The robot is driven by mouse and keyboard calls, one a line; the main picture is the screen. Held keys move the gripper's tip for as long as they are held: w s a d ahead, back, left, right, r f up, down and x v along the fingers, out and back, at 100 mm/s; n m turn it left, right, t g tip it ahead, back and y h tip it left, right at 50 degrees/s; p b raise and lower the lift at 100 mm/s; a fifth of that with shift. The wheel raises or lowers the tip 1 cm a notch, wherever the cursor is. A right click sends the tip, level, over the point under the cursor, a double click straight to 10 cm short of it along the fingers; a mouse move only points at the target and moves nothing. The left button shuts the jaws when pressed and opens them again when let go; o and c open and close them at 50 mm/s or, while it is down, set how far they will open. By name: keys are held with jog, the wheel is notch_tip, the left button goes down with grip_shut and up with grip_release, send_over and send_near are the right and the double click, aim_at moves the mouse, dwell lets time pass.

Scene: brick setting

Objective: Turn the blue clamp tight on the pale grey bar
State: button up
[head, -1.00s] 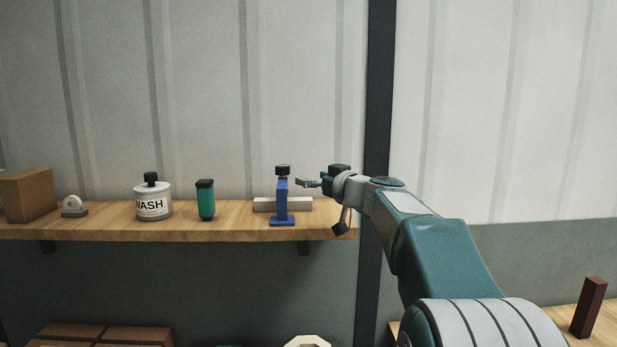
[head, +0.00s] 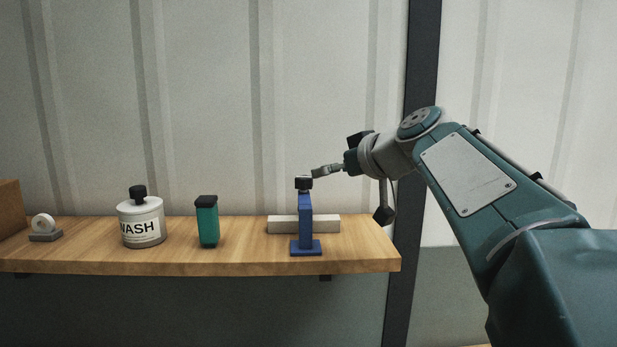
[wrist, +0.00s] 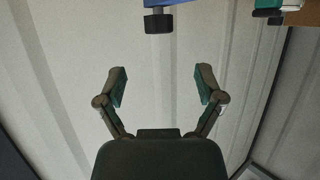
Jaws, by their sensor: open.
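The blue clamp (head: 305,229) stands upright on the shelf, with a black knob (head: 304,183) on top. The pale grey bar (head: 327,224) lies on the shelf at the clamp, partly hidden behind its blue body. My gripper (head: 321,171) is just right of the knob and slightly above it, pointing left. In the wrist view my gripper (wrist: 160,88) is open, with nothing between its fingers. The black knob (wrist: 158,22) and a bit of the blue clamp (wrist: 179,3) show at the top edge, beyond the fingertips. The bar is not seen there.
The wooden shelf (head: 362,251) also holds a white labelled bottle (head: 141,222), a green container with a black lid (head: 207,222), a small grey and white object (head: 44,228) and a brown box (head: 9,210). A dark post (head: 420,70) stands behind my arm.

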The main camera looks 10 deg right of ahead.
aim_at(307, 178)
jog(key=x, duration=0.9)
jog(key=shift+w+f, duration=0.15)
jog(key=shift+w, duration=0.2)
jog(key=shift+c, duration=0.4)
jog(key=c, duration=1.1)
